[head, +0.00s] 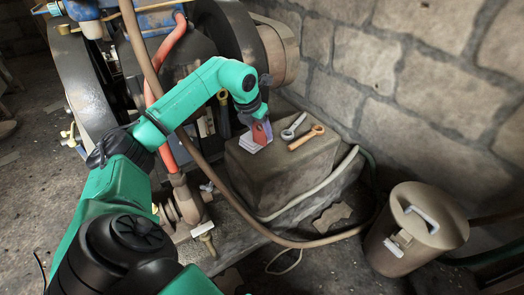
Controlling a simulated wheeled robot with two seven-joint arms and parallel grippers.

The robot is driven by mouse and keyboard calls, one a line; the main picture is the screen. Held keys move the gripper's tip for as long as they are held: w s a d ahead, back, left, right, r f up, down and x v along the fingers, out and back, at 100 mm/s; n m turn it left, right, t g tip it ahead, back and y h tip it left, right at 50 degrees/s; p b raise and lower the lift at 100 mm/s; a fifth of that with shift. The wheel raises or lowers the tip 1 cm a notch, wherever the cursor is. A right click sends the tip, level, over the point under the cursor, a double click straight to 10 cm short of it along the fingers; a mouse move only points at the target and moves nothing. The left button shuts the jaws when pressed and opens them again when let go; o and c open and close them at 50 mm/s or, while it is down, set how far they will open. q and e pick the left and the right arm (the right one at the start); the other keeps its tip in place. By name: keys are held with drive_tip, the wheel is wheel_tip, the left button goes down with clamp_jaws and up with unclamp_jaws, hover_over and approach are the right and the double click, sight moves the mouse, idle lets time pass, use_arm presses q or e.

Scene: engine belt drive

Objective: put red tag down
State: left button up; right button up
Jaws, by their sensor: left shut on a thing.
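The red tag (259,134) is in the jaws of my left gripper (262,122), which is shut on it. The tag hangs at the top left of a stone block (262,170), over or against a small white item (252,146). I cannot tell whether the tag touches the white item. The gripper's jaws are small and partly dark in this view. My right gripper does not show.
A grey wrench (294,126) and an orange-brown wrench (306,138) lie on the block, right of the gripper. A lidded can (415,228) stands at right. A brown hose (265,231) loops across the front. A stone wall (400,75) rises behind; engine machinery stands at left.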

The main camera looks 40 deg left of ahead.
use_arm(q)
wheel_tip(320, 180, down, 9)
drive_tip(key=shift+r+b, duration=0.2)
drive_tip(key=shift+b, duration=1.05)
drive_tip(key=shift+f, duration=0.15)
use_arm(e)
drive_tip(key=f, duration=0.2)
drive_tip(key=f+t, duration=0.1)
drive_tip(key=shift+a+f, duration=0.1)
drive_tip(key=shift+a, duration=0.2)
use_arm(q)
drive_tip(key=o, duration=1)
drive_tip(key=shift+o, duration=0.2)
drive_tip(key=shift+r, duration=0.2)
